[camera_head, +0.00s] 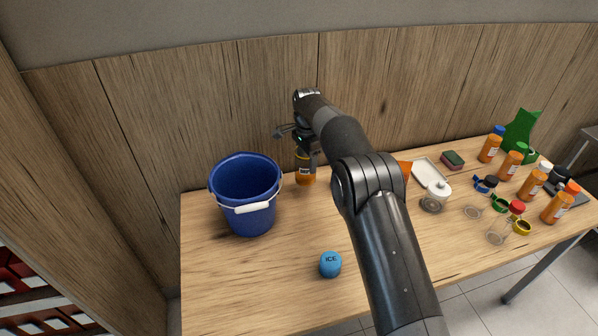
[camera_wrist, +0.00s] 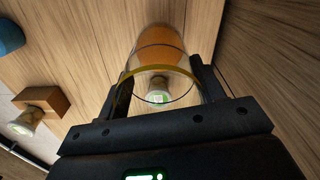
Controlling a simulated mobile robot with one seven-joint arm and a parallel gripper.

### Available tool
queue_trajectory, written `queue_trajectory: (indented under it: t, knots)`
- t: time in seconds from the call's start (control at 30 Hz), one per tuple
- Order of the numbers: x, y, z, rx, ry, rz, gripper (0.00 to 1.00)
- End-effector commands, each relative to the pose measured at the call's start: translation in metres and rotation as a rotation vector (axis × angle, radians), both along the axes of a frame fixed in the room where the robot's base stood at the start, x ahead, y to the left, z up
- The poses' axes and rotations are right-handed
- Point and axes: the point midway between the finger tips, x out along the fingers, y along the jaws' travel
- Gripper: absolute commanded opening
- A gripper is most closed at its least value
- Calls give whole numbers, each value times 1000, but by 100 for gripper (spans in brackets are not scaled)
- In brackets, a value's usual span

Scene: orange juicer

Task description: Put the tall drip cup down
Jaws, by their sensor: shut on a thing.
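The tall drip cup (camera_head: 305,176), clear with an orange lower part and a yellow rim, is upright near the table's back edge, just right of the blue bucket. My gripper (camera_head: 303,147) is above it, shut on its upper part. In the wrist view the cup (camera_wrist: 160,46) is between the two fingers of my gripper (camera_wrist: 162,88), its open mouth facing the camera. A small pale object with a green mark shows through it. I cannot tell whether its base touches the table (camera_head: 240,275).
A blue bucket (camera_head: 246,178) with a white handle stands close on the left. A blue ICE can (camera_head: 330,264) stands nearer the front. Several orange bottles (camera_head: 535,186), lidded jars and a white tray (camera_head: 425,167) fill the right side. The front left of the table is clear.

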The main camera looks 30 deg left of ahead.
Motion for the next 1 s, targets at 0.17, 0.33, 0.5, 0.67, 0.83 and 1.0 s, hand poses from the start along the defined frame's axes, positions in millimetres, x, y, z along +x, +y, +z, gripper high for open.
queue_trajectory:
  t: [0.17,0.33,0.5,0.67,0.83,1.0]
  knots:
    - [-3,20,-12,0,-1,0,36]
    - [-4,25,-18,0,0,0,36]
    - [-5,24,-41,-1,2,0,36]
    - [-4,24,-55,0,0,0,36]
    - [-4,24,-55,1,-1,0,36]
    - [-4,24,-58,0,0,0,64]
